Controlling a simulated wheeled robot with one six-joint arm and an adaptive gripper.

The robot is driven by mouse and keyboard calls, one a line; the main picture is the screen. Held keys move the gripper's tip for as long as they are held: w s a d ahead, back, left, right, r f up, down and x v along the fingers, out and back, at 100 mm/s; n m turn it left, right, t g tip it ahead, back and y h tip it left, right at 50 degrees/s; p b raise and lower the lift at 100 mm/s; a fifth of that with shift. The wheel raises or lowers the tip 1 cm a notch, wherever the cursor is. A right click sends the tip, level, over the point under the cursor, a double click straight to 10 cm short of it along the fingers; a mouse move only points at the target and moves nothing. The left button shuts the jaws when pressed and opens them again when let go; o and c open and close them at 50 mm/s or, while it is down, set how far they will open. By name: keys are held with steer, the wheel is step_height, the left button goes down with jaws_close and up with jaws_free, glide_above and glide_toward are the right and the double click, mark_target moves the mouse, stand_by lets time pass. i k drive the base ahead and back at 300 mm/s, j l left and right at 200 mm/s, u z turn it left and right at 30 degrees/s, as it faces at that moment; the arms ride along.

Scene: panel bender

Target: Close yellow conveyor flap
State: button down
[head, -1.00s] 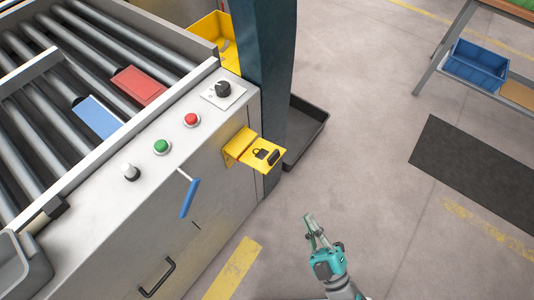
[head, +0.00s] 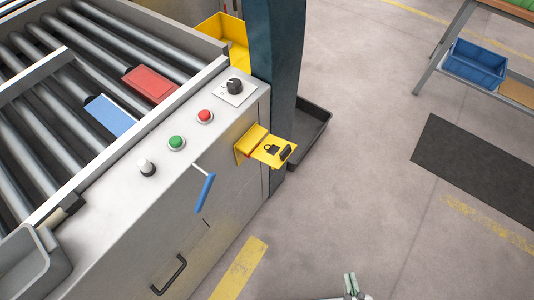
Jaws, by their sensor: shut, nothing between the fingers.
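The yellow flap (head: 268,148) sticks out from the side of the grey conveyor cabinet (head: 222,140), below the black knob. It carries a padlock symbol and a dark handle (head: 286,152) at its outer end. It stands folded out, roughly level. My gripper (head: 351,283) shows only at the bottom edge of the head view, to the lower right of the flap and well apart from it. Its fingers are shut and empty; the rest of it is cut off by the frame.
A blue lever (head: 205,192) projects from the cabinet front, left of the flap. A dark post (head: 275,70) and a black floor tray (head: 312,130) stand behind the flap. A black mat (head: 475,165) lies at right. The floor between flap and gripper is clear.

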mark_target(274, 151)
steer(key=k+j+u, duration=0.15)
steer(key=j+u, duration=0.15)
steer(key=j, duration=0.2)
steer(key=k+j+u, duration=0.1)
steer(key=j+u, duration=0.2)
steer(key=j, duration=0.2)
steer(key=j+u, duration=0.3)
steer(key=j, duration=0.25)
steer(key=k, duration=0.05)
